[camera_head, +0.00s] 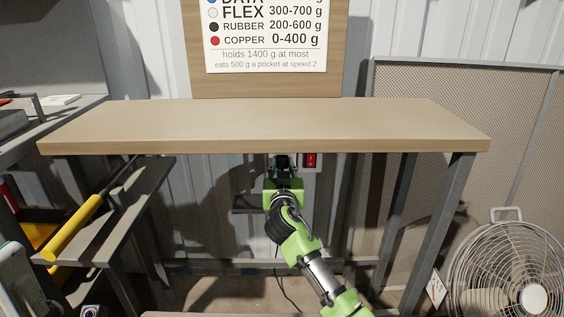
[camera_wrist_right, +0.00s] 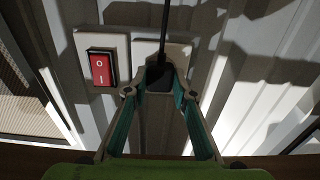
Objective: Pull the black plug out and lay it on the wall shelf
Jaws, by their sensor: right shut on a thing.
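The black plug (camera_wrist_right: 159,74) sits at the pale socket plate (camera_wrist_right: 178,52) on the wall; whether it is fully seated I cannot tell. Its dark cable (camera_wrist_right: 165,25) runs to the top of the wrist view. My right gripper (camera_wrist_right: 160,88) is shut on the plug, one finger on each side. In the head view my right gripper (camera_head: 283,163) reaches under the wooden top, and the plug is mostly hidden there. A small dark ledge (camera_head: 245,205), probably the wall shelf, shows lower on the wall, partly behind my arm. My left gripper is out of view.
The wooden table top (camera_head: 260,125) overhangs the socket closely. A red rocker switch (camera_head: 311,160) is right beside it, also seen in the wrist view (camera_wrist_right: 101,68). A dark rack with a yellow-handled tool (camera_head: 75,228) stands left, a fan (camera_head: 510,275) right. A cable (camera_head: 281,280) hangs near the floor.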

